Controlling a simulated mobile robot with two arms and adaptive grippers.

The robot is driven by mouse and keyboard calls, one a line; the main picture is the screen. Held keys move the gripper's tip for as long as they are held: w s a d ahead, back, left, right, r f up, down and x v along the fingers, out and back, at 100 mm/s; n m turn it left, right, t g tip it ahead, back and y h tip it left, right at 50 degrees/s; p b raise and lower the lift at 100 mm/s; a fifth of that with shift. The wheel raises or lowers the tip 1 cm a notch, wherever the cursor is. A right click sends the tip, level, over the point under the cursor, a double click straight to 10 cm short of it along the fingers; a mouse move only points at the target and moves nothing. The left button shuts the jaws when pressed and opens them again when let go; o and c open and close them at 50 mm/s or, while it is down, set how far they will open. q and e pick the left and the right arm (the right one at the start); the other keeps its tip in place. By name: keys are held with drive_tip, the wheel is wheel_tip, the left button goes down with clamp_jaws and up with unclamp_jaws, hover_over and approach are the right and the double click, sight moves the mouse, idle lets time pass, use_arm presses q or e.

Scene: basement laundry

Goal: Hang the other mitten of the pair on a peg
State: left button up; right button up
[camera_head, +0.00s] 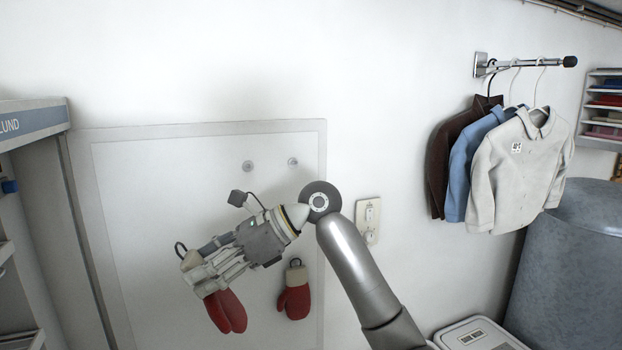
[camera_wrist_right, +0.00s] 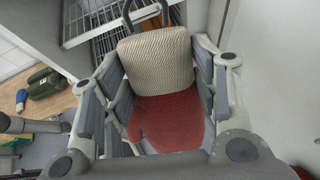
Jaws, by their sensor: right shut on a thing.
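A red mitten (camera_head: 226,312) with a cream cuff is in my right gripper (camera_head: 204,278), in front of the pale wall board (camera_head: 200,140). In the right wrist view the mitten (camera_wrist_right: 165,118) sits between the fingers, with a dark loop (camera_wrist_right: 130,12) above its cuff. The matching red mitten (camera_head: 294,300) hangs by a dark loop at the board's lower right, apart from the gripper. Two round grey pegs, a left one (camera_head: 247,166) and a right one (camera_head: 293,163), show bare higher on the board. My left gripper is out of view.
A switch plate (camera_head: 368,220) is right of the board. Jackets (camera_head: 520,165) hang from a wall rail (camera_head: 530,64) farther right, above a grey drum (camera_head: 570,265). A shelf unit (camera_head: 35,120) stands at the left. A green object (camera_wrist_right: 45,82) lies on the floor in the wrist view.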

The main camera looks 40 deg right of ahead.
drive_tip(key=w+d+r+m+t+h+p, duration=0.2)
drive_tip(key=w+d+r+m+t+p, duration=0.1)
drive_tip(key=d+r+m+t, duration=0.4)
drive_tip(key=m+t+h+p, duration=0.3)
drive_tip(key=m+t+h, duration=0.1)
drive_tip(key=t+h, duration=0.15)
approach(289, 185)
drive_tip(key=shift+w+a+r, duration=0.6)
drive_tip(key=shift+a+r, duration=0.3)
drive_tip(key=shift+a, duration=0.5)
drive_tip(key=shift+w+d+f+n+g+b, duration=0.1)
drive_tip(key=shift+w+d+b, duration=0.1)
drive_tip(key=shift+w+b, duration=0.35)
drive_tip(key=shift+w+d+f+n+g+b, duration=0.1)
drive_tip(key=shift+w+d+b, duration=0.2)
drive_tip(key=shift+w, duration=0.4)
drive_tip(key=shift+w+d+f+n+g+b, duration=0.1)
drive_tip(key=shift+w+d+b, duration=0.05)
drive_tip(key=shift+w+b, duration=0.4)
drive_tip(key=shift+w+d+r+p, duration=0.1)
drive_tip(key=shift+w+p, duration=0.2)
drive_tip(key=shift+w+d, duration=0.1)
drive_tip(key=shift+w, duration=0.25)
drive_tip(key=shift+f+p, duration=0.25)
drive_tip(key=shift+p, duration=0.25)
drive_tip(key=shift+f, duration=0.2)
